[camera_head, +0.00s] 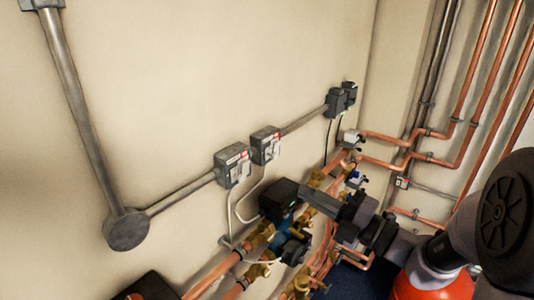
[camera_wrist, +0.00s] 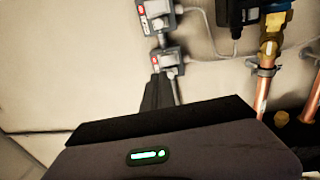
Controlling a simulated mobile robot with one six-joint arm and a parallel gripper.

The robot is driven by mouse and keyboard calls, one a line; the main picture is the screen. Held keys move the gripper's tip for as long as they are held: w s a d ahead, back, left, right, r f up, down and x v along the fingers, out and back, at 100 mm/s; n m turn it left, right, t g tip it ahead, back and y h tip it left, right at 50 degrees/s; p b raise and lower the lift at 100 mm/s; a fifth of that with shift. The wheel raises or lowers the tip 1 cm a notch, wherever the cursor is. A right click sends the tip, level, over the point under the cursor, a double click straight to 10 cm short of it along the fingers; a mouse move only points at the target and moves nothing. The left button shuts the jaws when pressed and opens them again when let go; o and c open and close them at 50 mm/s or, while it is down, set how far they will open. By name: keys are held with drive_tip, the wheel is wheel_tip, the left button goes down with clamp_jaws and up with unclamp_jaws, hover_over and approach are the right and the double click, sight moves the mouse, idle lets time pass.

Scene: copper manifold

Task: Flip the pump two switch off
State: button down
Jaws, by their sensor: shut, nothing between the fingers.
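Two grey switch boxes are mounted on the wall, a left one (camera_head: 232,166) and a right one (camera_head: 265,144), each with a red mark and a pale lever area. I cannot read which is pump two. In the wrist view one box (camera_wrist: 169,61) is just beyond my fingertips and another box (camera_wrist: 155,15) is above it. My gripper (camera_wrist: 157,76) is shut and empty, its dark fingers appearing close to the nearer box; contact cannot be told. In the head view my gripper (camera_head: 305,190) reaches leftward in front of the pipes. The lever positions are too small to tell.
A dark pump (camera_head: 280,197) with a blue body sits on the copper pipes below the boxes. Dark boxes (camera_head: 341,99) are farther right along the conduit. Copper pipes (camera_head: 465,130) run up the right wall. The wall above the switches is clear.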

approach(245, 159)
drive_tip(key=x, duration=0.5)
drive_tip(key=shift+w+a, duration=0.1)
drive_tip(key=shift+a, duration=0.15)
